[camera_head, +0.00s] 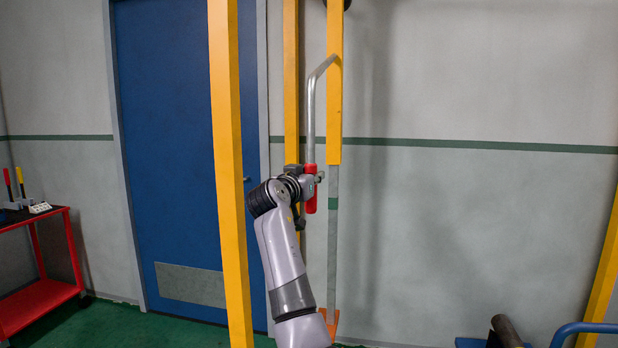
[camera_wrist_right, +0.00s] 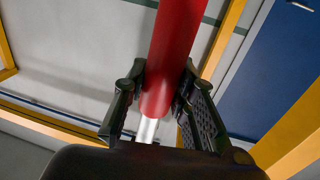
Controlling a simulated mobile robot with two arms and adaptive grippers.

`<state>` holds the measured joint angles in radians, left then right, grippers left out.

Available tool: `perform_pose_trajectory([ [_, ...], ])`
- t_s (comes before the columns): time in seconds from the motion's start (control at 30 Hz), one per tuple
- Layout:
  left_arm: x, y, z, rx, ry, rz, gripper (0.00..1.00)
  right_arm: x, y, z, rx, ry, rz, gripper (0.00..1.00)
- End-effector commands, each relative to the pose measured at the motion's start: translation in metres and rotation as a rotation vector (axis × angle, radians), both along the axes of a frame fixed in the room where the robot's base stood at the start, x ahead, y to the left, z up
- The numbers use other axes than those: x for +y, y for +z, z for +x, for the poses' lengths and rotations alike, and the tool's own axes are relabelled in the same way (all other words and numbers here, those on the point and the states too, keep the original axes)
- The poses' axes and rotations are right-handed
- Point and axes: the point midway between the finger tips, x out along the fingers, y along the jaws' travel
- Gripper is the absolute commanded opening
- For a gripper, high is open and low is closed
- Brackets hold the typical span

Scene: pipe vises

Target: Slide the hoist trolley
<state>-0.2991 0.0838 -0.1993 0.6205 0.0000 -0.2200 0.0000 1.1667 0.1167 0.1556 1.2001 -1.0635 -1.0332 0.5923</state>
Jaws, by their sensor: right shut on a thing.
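A yellow upright post (camera_head: 335,90) carries a bent grey handle bar (camera_head: 311,110) that ends in a red grip (camera_head: 311,203). The top of the post is cut off, so I cannot see what it hangs from. A grey strap or bar (camera_head: 332,245) runs down below it to an orange hook-like end (camera_head: 328,317), partly behind my arm. My right gripper (camera_head: 312,180) is shut on the red grip. In the right wrist view the red grip (camera_wrist_right: 178,55) lies between both fingers (camera_wrist_right: 158,98), with grey bar showing below it. My left gripper is not in view.
A yellow frame post (camera_head: 229,180) stands left of my arm, and another (camera_head: 291,80) stands behind. A blue door (camera_head: 170,140) and grey wall are at the back. A red cart (camera_head: 45,297) stands left. Blue equipment (camera_head: 585,328) is low right.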

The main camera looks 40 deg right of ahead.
Motion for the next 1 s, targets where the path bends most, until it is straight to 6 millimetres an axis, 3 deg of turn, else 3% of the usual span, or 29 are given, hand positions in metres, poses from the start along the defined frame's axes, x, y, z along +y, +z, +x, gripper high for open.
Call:
perform_pose_trajectory([
  [0.3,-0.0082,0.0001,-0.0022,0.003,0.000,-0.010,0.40,0.0037,0.0013,0.0023,-0.004,0.010,0.001,0.00],
  [0.33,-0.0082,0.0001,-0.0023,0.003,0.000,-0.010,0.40,0.0037,0.0013,0.0023,-0.004,0.010,0.001,0.26],
  [0.63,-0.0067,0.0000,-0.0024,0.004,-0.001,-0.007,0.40,0.0027,0.0006,0.0017,-0.003,0.007,0.002,0.46],
  [1.0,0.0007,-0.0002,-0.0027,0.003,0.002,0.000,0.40,0.0045,0.0002,-0.0009,-0.002,0.004,0.002,0.46],
])
